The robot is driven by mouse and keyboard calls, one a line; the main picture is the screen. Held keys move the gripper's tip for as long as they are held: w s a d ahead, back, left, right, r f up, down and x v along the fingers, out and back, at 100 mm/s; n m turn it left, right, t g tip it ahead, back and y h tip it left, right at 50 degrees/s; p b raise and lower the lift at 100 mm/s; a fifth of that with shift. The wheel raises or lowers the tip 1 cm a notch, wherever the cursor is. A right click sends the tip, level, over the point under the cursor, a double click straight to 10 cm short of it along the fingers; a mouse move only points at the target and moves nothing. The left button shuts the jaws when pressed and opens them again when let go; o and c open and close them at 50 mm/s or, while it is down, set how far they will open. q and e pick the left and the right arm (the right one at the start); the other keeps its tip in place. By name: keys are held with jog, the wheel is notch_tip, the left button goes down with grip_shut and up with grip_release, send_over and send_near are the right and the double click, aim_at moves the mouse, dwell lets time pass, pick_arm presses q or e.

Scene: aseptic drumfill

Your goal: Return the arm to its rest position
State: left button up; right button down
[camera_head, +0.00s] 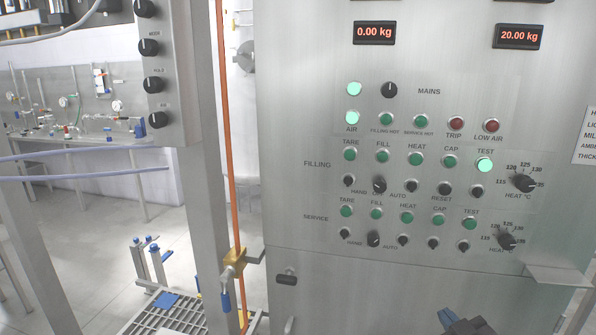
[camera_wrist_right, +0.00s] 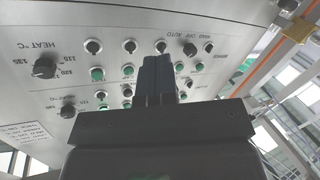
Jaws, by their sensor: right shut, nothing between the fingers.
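My right gripper (camera_head: 462,324) shows at the bottom edge of the head view, in front of the lower part of the steel control panel (camera_head: 390,290) and below its rows of controls. In the right wrist view its fingers (camera_wrist_right: 157,78) are together and empty, with the panel's knobs and buttons behind them. Whether they touch the panel cannot be told. My left gripper is not in view.
The panel has lit lamps at MAINS (camera_head: 354,88), AIR (camera_head: 352,118) and filling TEST (camera_head: 484,165). Displays read 0.00 kg (camera_head: 374,33) and 20.00 kg (camera_head: 519,36). A small shelf (camera_head: 556,275) juts out at lower right. An orange pipe (camera_head: 226,150) with a valve stands left.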

jog(key=s+f+m+g, duration=0.1)
jog(key=s+f, duration=0.6)
jog(key=s+a+f+m+g+h+b, duration=0.1)
jog(key=s+f+m+g, duration=0.1)
jog(key=s+f, duration=0.5)
jog(key=s+a+f+m+g+h, duration=0.1)
jog(key=s+f+g, duration=0.1)
jog(key=s+f, duration=0.5)
jog(key=shift+s+a+f+m, duration=0.15)
jog(key=shift+s+f+m, duration=0.25)
jog(key=shift+f, duration=0.15)
dwell(3.9)
